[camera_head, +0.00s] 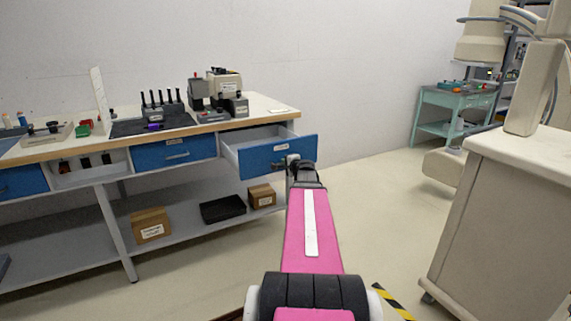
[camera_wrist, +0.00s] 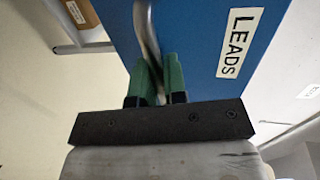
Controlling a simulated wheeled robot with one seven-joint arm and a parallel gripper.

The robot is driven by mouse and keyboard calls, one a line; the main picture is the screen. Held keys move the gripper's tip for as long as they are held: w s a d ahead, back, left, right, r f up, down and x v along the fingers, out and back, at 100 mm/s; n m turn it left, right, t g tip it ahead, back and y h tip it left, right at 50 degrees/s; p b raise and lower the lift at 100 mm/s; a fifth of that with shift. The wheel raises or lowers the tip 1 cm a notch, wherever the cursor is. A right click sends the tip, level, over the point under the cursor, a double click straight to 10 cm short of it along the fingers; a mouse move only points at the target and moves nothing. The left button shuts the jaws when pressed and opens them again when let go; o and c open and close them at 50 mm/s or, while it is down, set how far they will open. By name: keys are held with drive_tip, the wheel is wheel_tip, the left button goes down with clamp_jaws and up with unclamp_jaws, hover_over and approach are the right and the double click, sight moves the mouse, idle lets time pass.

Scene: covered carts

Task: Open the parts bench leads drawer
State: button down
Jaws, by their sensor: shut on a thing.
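The leads drawer (camera_head: 262,158), with a blue front and a white label, is pulled out at the right end of the parts bench (camera_head: 120,142). Its grey side wall and part of its inside show. In the wrist view the blue drawer front (camera_wrist: 204,40) carries the label LEADS (camera_wrist: 240,42). My gripper (camera_wrist: 158,78) has green fingers shut on the metal drawer handle (camera_wrist: 147,32). In the head view my gripper (camera_head: 294,160) is at the right part of the drawer front, and my pink arm hides the floor below it.
A second blue drawer (camera_head: 174,152) to the left is closed. Cardboard boxes (camera_head: 150,225) and a black tray (camera_head: 222,208) lie on the lower shelf. A beige cabinet (camera_head: 505,220) stands at the right. The floor between (camera_head: 390,210) is clear.

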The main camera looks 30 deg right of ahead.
drive_tip(key=c, duration=1.2)
unclamp_jaws()
drive_tip(key=v, duration=1)
drive_tip(key=shift+s, duration=0.4)
